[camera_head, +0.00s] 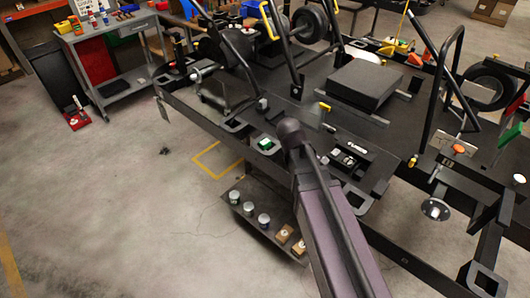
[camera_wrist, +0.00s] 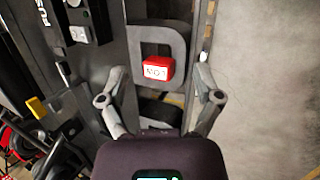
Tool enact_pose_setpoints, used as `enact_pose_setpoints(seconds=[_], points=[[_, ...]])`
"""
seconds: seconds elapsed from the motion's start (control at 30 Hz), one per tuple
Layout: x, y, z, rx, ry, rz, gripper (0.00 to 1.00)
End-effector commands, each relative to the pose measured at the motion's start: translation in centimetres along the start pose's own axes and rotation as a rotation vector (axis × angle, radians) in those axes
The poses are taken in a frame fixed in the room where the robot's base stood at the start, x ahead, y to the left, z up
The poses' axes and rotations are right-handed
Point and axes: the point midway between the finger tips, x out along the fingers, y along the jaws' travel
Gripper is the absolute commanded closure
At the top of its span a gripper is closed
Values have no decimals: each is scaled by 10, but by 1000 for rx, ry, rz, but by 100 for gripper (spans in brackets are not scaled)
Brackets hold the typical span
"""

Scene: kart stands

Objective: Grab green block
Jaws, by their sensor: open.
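A small green block (camera_head: 265,144) sits on a dark bracket of the kart frame in the head view, to the left of my arm's end. I do not see it in the wrist view. My gripper (camera_wrist: 160,76) shows in the wrist view with its two fingers spread apart and nothing held between them. A red block (camera_wrist: 158,67) with a white label lies beyond the fingers on a grey loop-shaped bracket (camera_wrist: 142,38). In the head view the fingers are hidden by my own arm.
The kart frame (camera_head: 185,101) with bars and wheels fills the right side. A low shelf (camera_head: 276,231) holds several small cups and boxes. A grey workbench (camera_head: 118,88) stands at the upper left. The concrete floor on the left is mostly clear.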

Motion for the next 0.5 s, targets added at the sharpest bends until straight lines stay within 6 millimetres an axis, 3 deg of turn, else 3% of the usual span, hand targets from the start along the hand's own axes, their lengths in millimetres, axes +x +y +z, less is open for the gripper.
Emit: enact_pose_setpoints(seconds=[0.03,0.17,0.5], points=[[8,-4,-22,-92,-11,47,17],[6,-10,-61,-328,-55,169,17],[-20,-42,-166,-913,-244,478,17]])
